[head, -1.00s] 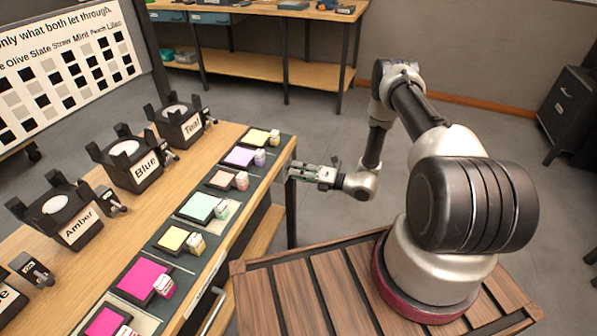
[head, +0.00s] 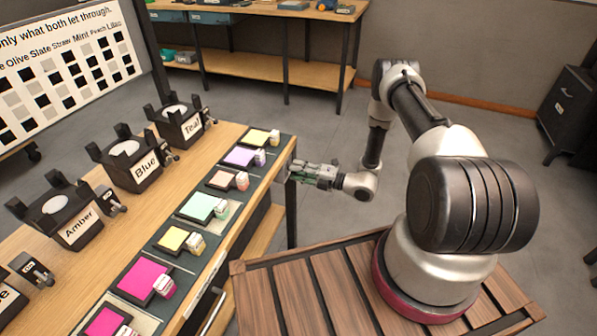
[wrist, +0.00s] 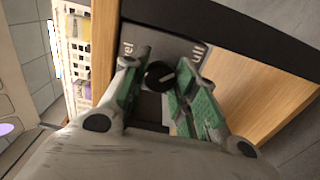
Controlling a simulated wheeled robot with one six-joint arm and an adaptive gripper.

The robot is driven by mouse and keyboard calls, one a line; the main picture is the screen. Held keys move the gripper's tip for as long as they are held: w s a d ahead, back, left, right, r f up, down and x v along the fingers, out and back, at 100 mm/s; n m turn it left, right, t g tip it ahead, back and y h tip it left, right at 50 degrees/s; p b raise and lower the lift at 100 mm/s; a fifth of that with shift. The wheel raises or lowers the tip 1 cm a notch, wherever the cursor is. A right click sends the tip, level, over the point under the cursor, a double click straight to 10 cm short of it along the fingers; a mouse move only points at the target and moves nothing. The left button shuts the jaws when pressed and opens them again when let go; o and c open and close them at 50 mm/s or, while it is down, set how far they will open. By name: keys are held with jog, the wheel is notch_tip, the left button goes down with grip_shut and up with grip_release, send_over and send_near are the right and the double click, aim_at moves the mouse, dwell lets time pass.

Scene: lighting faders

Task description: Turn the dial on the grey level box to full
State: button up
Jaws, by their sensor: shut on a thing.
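In the wrist view, the grey level box (wrist: 188,48) shows as a panel with part of "Full" printed at right and letters ending in "el" at left. Its black round dial (wrist: 159,74) has a light pointer line slanting up to the right, roughly toward the "Full" side. My gripper (wrist: 158,82) has green-padded fingers on both sides of the dial and is shut on it. In the head view my gripper (head: 300,172) is at the bench's far right corner. I cannot make out the dial or the box there.
A wooden bench (head: 112,190) holds a row of coloured swatches with small labelled blocks, and black stands marked Amber, Blue and Teal (head: 182,125). Another workbench (head: 265,65) stands at the back. Open floor lies between the benches.

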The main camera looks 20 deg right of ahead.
jog(key=shift+f, duration=0.1)
jog(key=o, duration=1)
jog(key=shift+d, duration=0.1)
jog(key=v, duration=1.2)
